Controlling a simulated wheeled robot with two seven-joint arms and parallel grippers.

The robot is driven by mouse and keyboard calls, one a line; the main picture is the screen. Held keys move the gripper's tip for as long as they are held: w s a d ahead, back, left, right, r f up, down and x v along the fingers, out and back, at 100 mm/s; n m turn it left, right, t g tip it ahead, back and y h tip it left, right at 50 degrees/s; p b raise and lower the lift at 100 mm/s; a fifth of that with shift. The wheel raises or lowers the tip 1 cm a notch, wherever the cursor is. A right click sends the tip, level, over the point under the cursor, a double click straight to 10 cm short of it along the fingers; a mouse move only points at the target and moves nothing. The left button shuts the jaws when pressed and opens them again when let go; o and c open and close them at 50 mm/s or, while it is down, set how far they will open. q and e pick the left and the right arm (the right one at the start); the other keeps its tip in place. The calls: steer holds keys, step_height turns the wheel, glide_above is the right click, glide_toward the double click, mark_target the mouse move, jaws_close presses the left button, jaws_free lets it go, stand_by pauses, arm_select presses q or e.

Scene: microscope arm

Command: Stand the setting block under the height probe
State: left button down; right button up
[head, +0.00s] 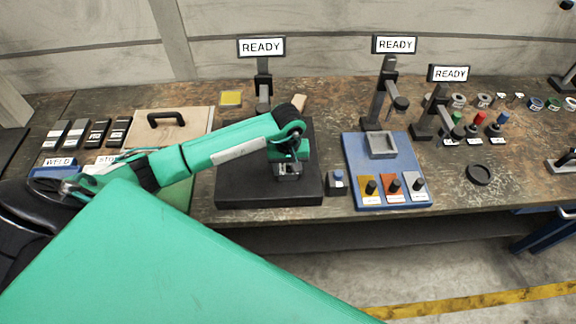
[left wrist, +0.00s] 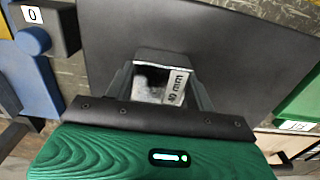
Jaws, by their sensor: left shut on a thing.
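My left gripper (head: 288,176) is over the black plate (head: 235,190). In the left wrist view its fingers (left wrist: 160,88) are shut on a metallic setting block (left wrist: 150,92) whose label ends in "0 mm". I cannot tell whether the block touches the plate. The plate also shows in the left wrist view (left wrist: 240,60). A gauge stand (head: 263,85) rises at the back of the plate under a READY sign; my arm hides its lower part, and the height probe's tip is not visible. My right gripper is not in view.
A small box with a blue button (head: 338,181) sits right of the plate, marked 0 in the left wrist view (left wrist: 32,15). Further right is a blue tray (head: 355,160) with coloured pieces. A wooden board with a black handle (head: 166,118) and several dark blocks lie left.

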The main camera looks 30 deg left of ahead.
arm_select(q)
steer(key=shift+f, duration=0.1)
steer(key=c, duration=0.5)
jaws_free()
